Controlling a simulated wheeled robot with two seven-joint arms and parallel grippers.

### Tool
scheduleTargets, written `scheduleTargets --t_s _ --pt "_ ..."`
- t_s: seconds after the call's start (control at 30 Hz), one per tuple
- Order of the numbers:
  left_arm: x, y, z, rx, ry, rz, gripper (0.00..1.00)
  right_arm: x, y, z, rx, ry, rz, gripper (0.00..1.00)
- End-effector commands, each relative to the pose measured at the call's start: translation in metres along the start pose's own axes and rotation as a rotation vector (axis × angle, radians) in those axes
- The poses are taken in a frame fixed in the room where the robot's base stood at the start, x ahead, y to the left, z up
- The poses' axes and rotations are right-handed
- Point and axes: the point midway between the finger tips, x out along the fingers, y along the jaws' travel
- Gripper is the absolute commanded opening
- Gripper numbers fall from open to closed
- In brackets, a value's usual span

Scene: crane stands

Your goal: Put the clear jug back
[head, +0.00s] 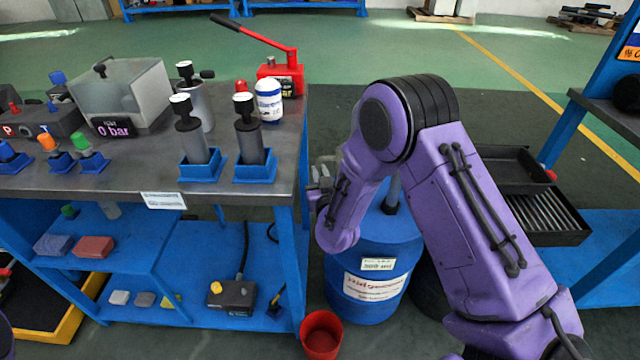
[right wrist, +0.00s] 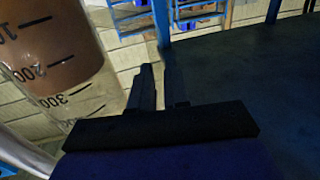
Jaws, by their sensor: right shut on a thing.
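A clear jug (right wrist: 70,65) with black graduation marks and brown liquid fills the left of the right wrist view, close to the fingers. My right gripper (right wrist: 160,85) shows there as two dark fingers close together, shut on the jug; the exact place of contact is hard to make out. In the head view my purple right arm reaches down over the blue drum, with the right gripper (head: 320,178) partly hidden at its end, beside the bench's right edge. I cannot make out the jug clearly in the head view. My left gripper is not in view.
The bench (head: 135,180) at left carries a clear box, blue stands with grey cylinders, a white-blue bottle (head: 268,99) and a red lever press (head: 281,72). A blue drum (head: 368,262) and red bucket (head: 321,334) stand right of it. A black tray (head: 505,168) is farther right.

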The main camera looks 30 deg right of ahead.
Motion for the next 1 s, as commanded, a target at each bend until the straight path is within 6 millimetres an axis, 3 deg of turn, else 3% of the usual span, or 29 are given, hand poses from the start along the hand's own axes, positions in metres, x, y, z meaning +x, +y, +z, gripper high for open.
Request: scheduleTargets --t_s 0.03,0.1,0.47,0.5,0.53,0.57,0.87,1.0 --pt "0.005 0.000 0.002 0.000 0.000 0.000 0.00 -0.002 0.000 0.017 -0.002 -0.007 0.000 0.00" --pt "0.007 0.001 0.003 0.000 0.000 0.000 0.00 -0.002 0.000 0.028 -0.002 -0.006 0.001 0.00" --pt "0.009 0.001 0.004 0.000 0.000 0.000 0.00 -0.002 -0.001 0.032 -0.001 -0.003 0.000 0.00" --pt "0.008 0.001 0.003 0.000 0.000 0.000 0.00 -0.002 -0.001 0.031 -0.001 -0.004 0.000 0.29" --pt "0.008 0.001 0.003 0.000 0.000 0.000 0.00 -0.002 -0.001 0.031 -0.001 -0.004 0.000 0.39" --pt "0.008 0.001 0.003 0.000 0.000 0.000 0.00 -0.002 -0.001 0.031 -0.001 -0.004 0.000 0.41" --pt "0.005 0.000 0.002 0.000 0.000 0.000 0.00 -0.002 0.000 0.027 0.000 -0.004 0.000 0.41" --pt "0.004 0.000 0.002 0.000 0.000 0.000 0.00 -0.023 -0.002 0.028 -0.003 -0.008 -0.004 0.41"
